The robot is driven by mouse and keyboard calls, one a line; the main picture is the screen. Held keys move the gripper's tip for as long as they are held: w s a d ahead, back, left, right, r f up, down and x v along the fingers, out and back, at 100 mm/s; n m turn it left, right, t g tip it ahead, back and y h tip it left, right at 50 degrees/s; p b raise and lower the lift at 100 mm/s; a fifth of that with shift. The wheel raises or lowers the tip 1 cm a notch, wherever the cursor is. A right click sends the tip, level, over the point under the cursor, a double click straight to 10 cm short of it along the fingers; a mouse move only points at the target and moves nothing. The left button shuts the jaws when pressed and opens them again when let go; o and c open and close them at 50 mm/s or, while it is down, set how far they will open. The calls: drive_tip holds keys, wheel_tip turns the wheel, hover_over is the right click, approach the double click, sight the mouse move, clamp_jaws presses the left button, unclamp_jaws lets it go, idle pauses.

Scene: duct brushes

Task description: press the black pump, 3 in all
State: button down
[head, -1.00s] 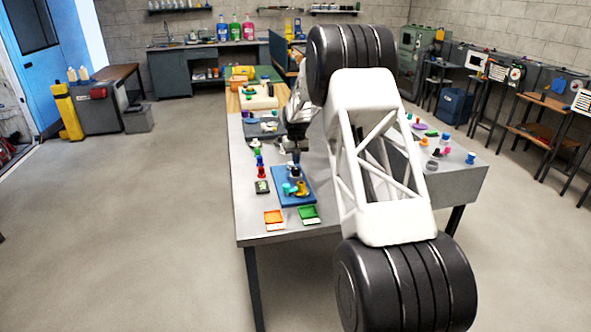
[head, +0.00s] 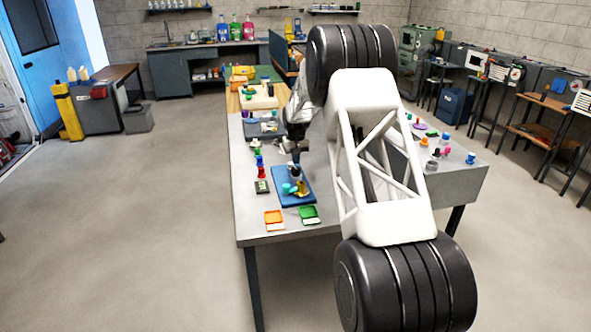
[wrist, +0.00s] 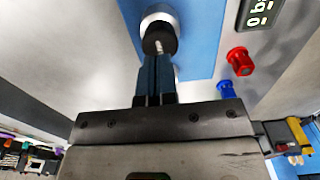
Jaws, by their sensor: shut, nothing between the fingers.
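The black pump (wrist: 159,34) has a round black head on a pale collar and stands on the blue board (wrist: 196,38). My gripper (wrist: 157,62) is shut and empty, its dark fingertips at the edge of the black head in the wrist view. Whether they touch it is hard to tell. In the head view my gripper (head: 295,160) points down right above the black pump (head: 295,173). Teal (head: 289,188) and yellow (head: 302,189) parts sit on the near part of the blue board (head: 306,199).
A dark display box (head: 262,187) is left of the board; its digits are partly cut off in the wrist view (wrist: 262,12). Red (wrist: 240,61) and blue (wrist: 227,90) pieces stand beside the board. Orange (head: 274,217) and green (head: 309,213) trays lie at the table's near edge.

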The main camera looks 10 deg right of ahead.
sight(296, 168)
drive_tip(key=shift+f, duration=0.2)
drive_tip(key=shift+f, duration=0.35)
drive_tip(key=shift+f, duration=1.5)
drive_tip(key=shift+r, duration=1.45)
drive_tip(key=shift+f, duration=0.2)
drive_tip(key=shift+f, duration=0.35)
